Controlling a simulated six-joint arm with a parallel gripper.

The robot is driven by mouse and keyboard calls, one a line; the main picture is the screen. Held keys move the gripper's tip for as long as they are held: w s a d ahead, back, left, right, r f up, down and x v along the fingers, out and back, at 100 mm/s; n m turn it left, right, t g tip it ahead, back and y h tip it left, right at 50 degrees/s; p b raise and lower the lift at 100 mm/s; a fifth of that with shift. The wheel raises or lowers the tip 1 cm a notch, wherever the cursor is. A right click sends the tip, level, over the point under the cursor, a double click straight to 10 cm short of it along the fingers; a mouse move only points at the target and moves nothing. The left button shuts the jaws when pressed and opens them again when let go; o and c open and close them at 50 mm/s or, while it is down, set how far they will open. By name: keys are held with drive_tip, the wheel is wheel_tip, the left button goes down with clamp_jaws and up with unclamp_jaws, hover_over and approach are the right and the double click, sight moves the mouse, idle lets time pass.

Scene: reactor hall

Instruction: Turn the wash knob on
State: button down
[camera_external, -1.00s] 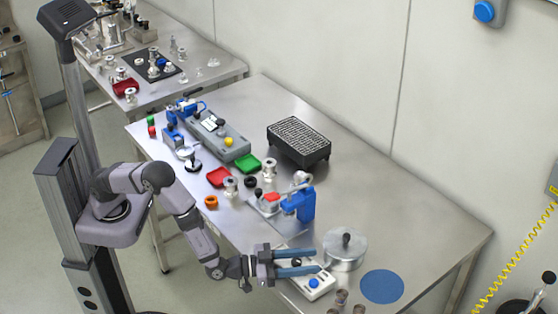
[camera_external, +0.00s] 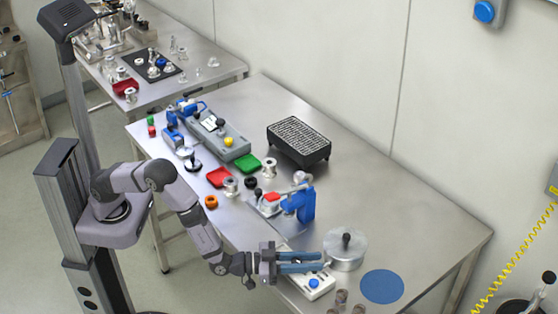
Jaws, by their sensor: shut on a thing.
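A white control box (camera_external: 322,290) sits at the front edge of the steel table, with a round blue knob or button (camera_external: 314,282) on its top. My gripper (camera_external: 322,262) reaches over the box from the left, its two blue-grey fingers level and close together. The fingers lie behind the blue knob in the picture and cover the rear part of the box. My gripper is shut on a small part there, likely the wash knob, which the fingers hide. Which way that knob points cannot be seen.
Small brown-topped jars (camera_external: 341,297) stand in front. A blue clamp device (camera_external: 299,203) is behind my gripper. The right of the table is clear.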

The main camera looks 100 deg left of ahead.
drive_tip(key=shift+d+m+h, duration=0.1)
drive_tip(key=shift+m+h, duration=0.2)
drive_tip(key=shift+h, duration=0.2)
drive_tip(key=c, duration=1.5)
unclamp_jaws()
drive_tip(key=shift+s, duration=0.1)
drive_tip(key=shift+s+d+b, duration=0.2)
drive_tip(key=shift+s+b, duration=0.35)
drive_tip(key=shift+s, duration=1.25)
drive_tip(key=shift+s+d+b, duration=0.2)
drive_tip(key=shift+s+b, duration=0.35)
drive_tip(key=shift+s, duration=1.2)
drive_tip(key=shift+r, duration=0.1)
